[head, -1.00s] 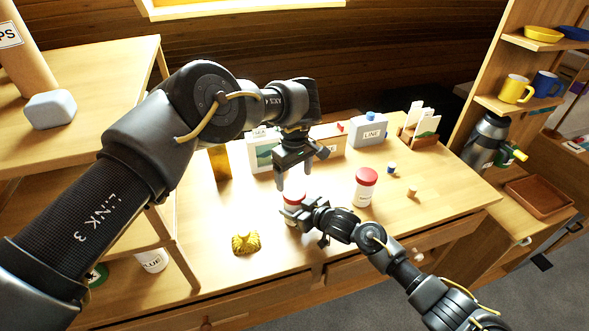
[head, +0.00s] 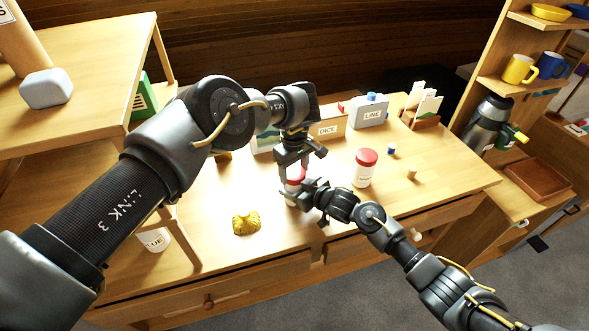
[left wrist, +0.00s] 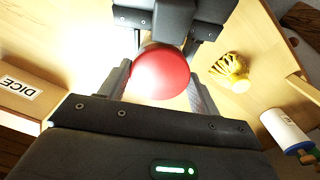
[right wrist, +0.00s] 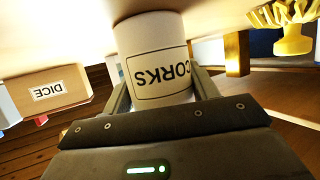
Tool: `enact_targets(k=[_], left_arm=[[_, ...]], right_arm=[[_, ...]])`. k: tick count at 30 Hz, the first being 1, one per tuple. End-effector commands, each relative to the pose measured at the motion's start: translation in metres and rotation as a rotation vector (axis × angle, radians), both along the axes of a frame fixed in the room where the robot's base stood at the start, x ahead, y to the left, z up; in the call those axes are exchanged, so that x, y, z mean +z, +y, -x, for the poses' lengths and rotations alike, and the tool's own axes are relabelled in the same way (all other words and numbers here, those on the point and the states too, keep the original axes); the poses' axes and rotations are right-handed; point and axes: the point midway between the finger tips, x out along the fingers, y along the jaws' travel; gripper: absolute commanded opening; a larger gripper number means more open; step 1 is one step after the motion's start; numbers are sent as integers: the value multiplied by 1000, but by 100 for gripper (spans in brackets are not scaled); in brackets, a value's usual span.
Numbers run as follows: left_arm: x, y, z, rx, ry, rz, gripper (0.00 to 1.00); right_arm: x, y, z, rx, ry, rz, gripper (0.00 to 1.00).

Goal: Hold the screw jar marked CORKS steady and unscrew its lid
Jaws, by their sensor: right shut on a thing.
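The screw jar (right wrist: 152,38) is white, and its label reads CORKS upside down in the right wrist view. It stands on the workbench, and in the head view it is mostly hidden by my grippers. Its red lid (left wrist: 161,73) fills the space between the fingers in the left wrist view. My left gripper (head: 296,170) points down from above, open, with one finger on each side of the lid. My right gripper (right wrist: 158,95) is shut on the jar's white body, below the lid, coming from the right in the head view.
A second white jar with a red lid (head: 366,158) stands to the right. A yellow ribbed object (head: 246,223) lies front left. A DICE box (head: 328,130), a LINE can (head: 369,112) and a card holder (head: 421,117) stand behind. A small blue-topped item (head: 392,149) and a cork-coloured piece (head: 411,173) are right.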

Motion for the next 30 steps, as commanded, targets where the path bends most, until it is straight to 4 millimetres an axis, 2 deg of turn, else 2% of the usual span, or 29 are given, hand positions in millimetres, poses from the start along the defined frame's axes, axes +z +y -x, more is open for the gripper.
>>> enact_targets(k=[1,4,8,11,15,18,21,30], left_arm=[[0,0,0,0,0,0,46],[0,0,0,0,0,0,35],[0,0,0,56,1,1,34],[0,0,1,235,2,1,34],[1,-1,0,564,1,1,34],[1,-1,0,749,2,1,34],[1,-1,0,858,2,1,34],[1,0,1,894,2,-1,34]], right_arm=[[0,0,0,0,0,0,0],[0,0,0,0,0,0,0],[0,0,0,-1,0,0,0],[0,0,0,-1,0,0,0],[0,0,0,-1,0,0,0],[0,0,0,-1,0,0,0],[0,0,0,-1,0,0,0],[0,0,0,-1,1,0,0]])
